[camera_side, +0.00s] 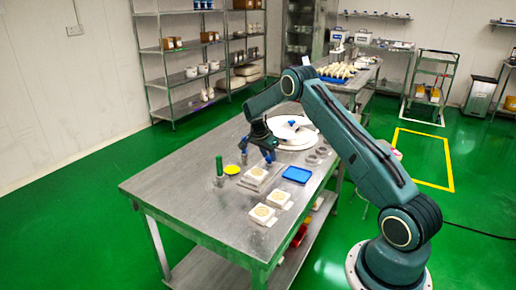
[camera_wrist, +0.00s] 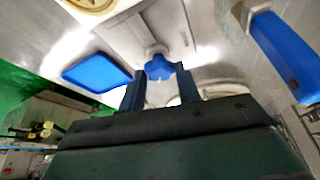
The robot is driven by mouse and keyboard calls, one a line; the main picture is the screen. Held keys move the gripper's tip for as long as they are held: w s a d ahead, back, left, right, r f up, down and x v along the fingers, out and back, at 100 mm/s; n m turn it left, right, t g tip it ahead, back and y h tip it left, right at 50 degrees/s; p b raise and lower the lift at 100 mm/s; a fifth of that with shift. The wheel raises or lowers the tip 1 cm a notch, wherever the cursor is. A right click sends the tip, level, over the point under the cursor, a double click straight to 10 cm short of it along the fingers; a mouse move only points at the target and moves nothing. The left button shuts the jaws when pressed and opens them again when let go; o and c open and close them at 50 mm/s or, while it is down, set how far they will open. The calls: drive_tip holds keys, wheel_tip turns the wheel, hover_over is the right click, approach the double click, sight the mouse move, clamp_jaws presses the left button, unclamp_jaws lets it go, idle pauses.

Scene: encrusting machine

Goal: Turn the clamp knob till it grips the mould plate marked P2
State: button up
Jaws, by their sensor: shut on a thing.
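The blue lobed clamp knob (camera_wrist: 162,71) sits between the two fingers of my gripper (camera_wrist: 160,76) in the wrist view, and the gripper is shut on it. A pale stem (camera_wrist: 155,50) runs from the knob toward a grey metal block. In the side view my gripper (camera_side: 266,152) reaches down over the knob at the back of a pale mould plate (camera_side: 255,175) on the steel table. Two more pale plates, a middle one (camera_side: 279,197) and a front one (camera_side: 262,214), lie nearer the front edge. No P2 mark is legible, and the clamp's contact with a plate cannot be made out.
A blue tray (camera_side: 297,174) lies right of the clamp. A green-handled tool (camera_side: 219,166) and a yellow disc (camera_side: 231,169) are to its left. The table's left front (camera_side: 185,195) is clear.

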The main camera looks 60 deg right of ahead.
idle(0.3)
drive_tip(key=o, duration=1)
drive_tip(key=shift+v, duration=6.95)
